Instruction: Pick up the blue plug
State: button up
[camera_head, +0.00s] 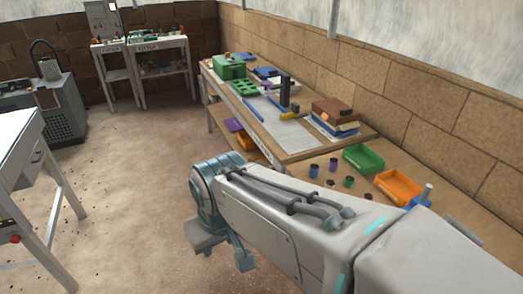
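Several small dark plugs stand on the low right part of the workbench. One has a bluish look (314,171), one behind it looks blue to purple (333,165), one looks reddish (330,182) and one greenish (348,182). They are too small to tell for sure which is the blue plug. My gripper (224,256) hangs at the left end of my arm, over the floor in front of the bench, well left of the plugs. One finger shows clearly; the other is not clear. I see nothing held in it.
A green bin (363,158) and an orange bin (399,187) stand right of the plugs; a blue, light-topped object (420,196) is beside the orange one. Stacked books (333,113) are behind. A white table (18,135) stands left. The floor (130,170) between is open.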

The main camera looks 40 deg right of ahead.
aim_at(313, 172)
jog(key=z, duration=0.3)
jog(key=i, duration=0.9)
jog(key=z, duration=1.35)
jog(key=i, duration=0.5)
jog(key=z, duration=0.5)
